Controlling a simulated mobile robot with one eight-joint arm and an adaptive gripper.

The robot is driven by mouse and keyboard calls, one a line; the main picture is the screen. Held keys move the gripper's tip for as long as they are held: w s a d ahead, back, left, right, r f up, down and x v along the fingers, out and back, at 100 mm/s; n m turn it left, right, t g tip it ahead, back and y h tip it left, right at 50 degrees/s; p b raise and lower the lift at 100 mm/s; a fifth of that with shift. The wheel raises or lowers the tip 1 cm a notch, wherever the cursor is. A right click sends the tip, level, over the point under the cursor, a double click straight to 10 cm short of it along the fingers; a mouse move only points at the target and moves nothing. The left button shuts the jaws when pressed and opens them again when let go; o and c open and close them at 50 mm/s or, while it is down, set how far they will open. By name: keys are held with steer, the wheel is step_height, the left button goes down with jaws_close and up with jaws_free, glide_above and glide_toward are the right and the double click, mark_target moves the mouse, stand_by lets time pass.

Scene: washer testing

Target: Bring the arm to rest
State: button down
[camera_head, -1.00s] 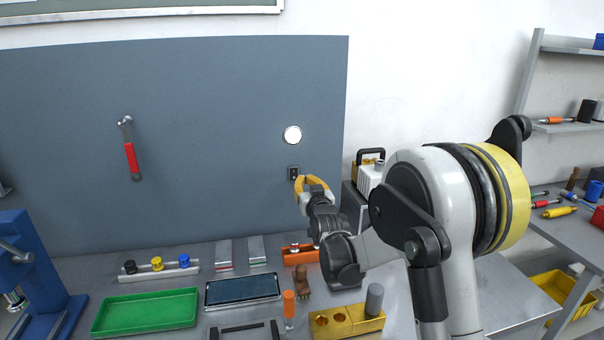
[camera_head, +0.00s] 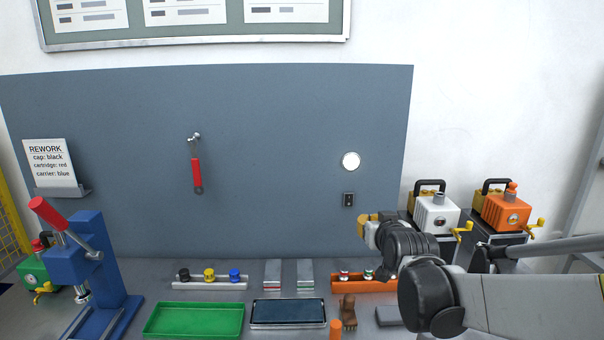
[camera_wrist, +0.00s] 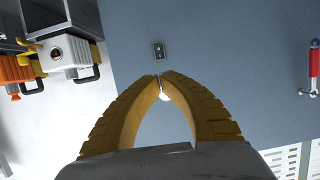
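My gripper (camera_head: 366,228) is in front of the lower right part of the grey panel, above the bench. In the wrist view its two yellow fingers (camera_wrist: 161,77) curve together and their tips meet, with nothing held. The black wall switch (camera_head: 348,199) is just up and left of the gripper in the head view; the wrist view shows it (camera_wrist: 158,51) beyond the fingertips, apart from them. The round white lamp (camera_head: 350,161) is above the switch. My arm reaches in from the right edge, over the bench's right side.
A white machine (camera_head: 436,215) and an orange machine (camera_head: 502,211) stand behind my arm. The bench holds a green tray (camera_head: 194,320), an orange rack (camera_head: 345,286) and a blue press (camera_head: 90,265). Free space lies before the panel, left of my gripper.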

steer(key=s+f+g, duration=0.2)
steer(key=s+f, duration=0.1)
steer(key=s, duration=0.8)
steer(key=s+f+g, duration=0.2)
steer(key=s+g, duration=0.1)
steer(key=s, duration=0.8)
steer(key=s+f+g, duration=0.2)
steer(key=s+f, duration=0.1)
steer(key=s, duration=0.8)
steer(key=shift+f, duration=0.3)
